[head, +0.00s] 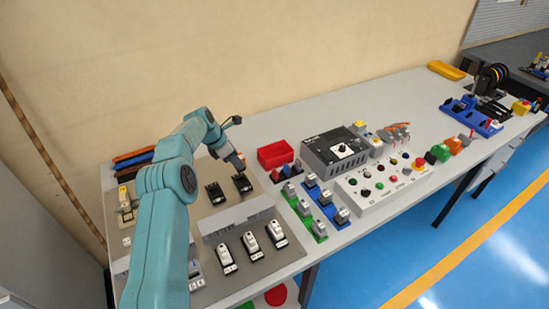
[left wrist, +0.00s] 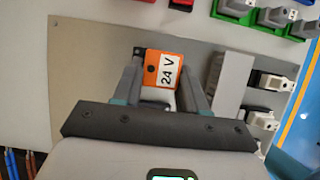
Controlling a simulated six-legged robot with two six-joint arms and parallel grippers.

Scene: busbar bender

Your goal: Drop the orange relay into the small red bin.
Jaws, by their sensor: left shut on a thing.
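The orange relay (left wrist: 164,70) has a white "24 V" label and sits between the two fingers of my left gripper (left wrist: 162,62), which is shut on it. In the head view my left gripper (head: 236,160) is over the grey mounting plate, just behind a black socket (head: 242,184). I cannot make out the relay there, and cannot tell whether it touches anything below. The small red bin (head: 275,154) stands on the table, to the right of the gripper. My right gripper is not in view.
Another black socket (head: 215,193) and several white devices (head: 250,245) are on the plate. A dark grey power unit (head: 335,150) stands right of the bin. Red, blue and green blocks (head: 305,207) stand in front. The table's back middle (head: 370,100) is clear.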

